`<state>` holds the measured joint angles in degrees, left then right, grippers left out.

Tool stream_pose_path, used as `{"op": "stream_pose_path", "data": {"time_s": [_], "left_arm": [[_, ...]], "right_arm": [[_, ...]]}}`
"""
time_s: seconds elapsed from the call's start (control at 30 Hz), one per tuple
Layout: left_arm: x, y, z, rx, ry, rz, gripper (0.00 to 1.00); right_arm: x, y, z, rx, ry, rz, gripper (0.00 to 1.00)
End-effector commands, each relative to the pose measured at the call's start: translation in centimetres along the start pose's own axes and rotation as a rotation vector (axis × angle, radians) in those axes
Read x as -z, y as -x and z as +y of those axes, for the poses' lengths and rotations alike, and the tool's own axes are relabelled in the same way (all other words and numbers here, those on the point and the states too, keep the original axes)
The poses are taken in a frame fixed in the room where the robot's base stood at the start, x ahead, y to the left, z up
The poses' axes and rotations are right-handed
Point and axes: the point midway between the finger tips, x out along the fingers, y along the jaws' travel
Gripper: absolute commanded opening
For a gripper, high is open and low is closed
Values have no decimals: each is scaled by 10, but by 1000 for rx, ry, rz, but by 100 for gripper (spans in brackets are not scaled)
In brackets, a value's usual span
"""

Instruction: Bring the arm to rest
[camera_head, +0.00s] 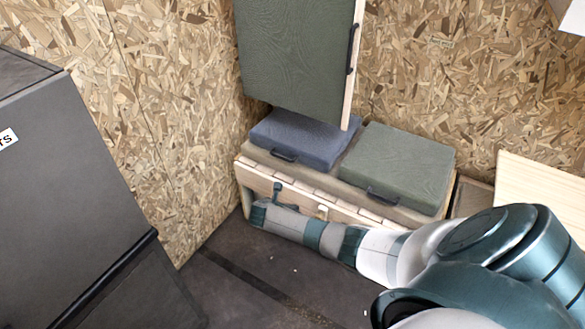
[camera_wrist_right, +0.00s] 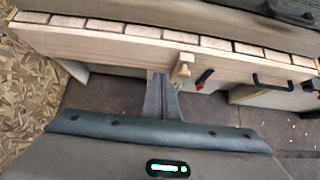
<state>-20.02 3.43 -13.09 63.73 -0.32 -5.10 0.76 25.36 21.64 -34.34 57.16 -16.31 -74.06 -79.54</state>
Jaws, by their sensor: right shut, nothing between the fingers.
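My right arm (camera_head: 385,255) comes in from the lower right of the head view and stretches left along the front of a wooden wheel-arch box (camera_head: 262,185). My right gripper (camera_head: 278,190) is at the box's front face. In the right wrist view its grey fingers (camera_wrist_right: 161,92) are together and empty, in front of the pale wooden front panel (camera_wrist_right: 110,48). They are close beside a small wooden latch (camera_wrist_right: 182,70); I cannot tell whether they touch it. My left gripper is not in view.
A blue-grey cushion (camera_head: 305,138) and a green cushion (camera_head: 400,165) lie on the box. A green panel (camera_head: 295,60) with a black handle stands above. A dark cabinet (camera_head: 70,170) is at left, chipboard walls (camera_head: 440,70) behind. Dark floor (camera_head: 235,270) is mostly clear.

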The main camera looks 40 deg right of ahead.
Motion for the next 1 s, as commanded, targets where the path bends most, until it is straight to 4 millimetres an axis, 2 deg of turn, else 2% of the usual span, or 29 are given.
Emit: {"op": "stream_pose_path", "data": {"time_s": [0.37, 0.47, 0.53, 0.67, 0.87, 1.0], "left_arm": [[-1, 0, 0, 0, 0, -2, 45], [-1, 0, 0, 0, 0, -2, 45], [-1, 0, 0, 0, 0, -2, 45], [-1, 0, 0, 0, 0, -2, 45], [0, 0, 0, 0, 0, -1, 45], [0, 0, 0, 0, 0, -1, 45]], "right_arm": [[4, 0, 0, -4, -6, 6, 0], [18, -1, -3, -17, -27, 29, 0], [36, -2, -5, -35, -59, 59, 0], [88, -1, -15, -78, -164, 151, 0], [202, 14, -44, -136, -448, 385, 0], [283, 38, -74, -132, -714, 578, 0]]}}
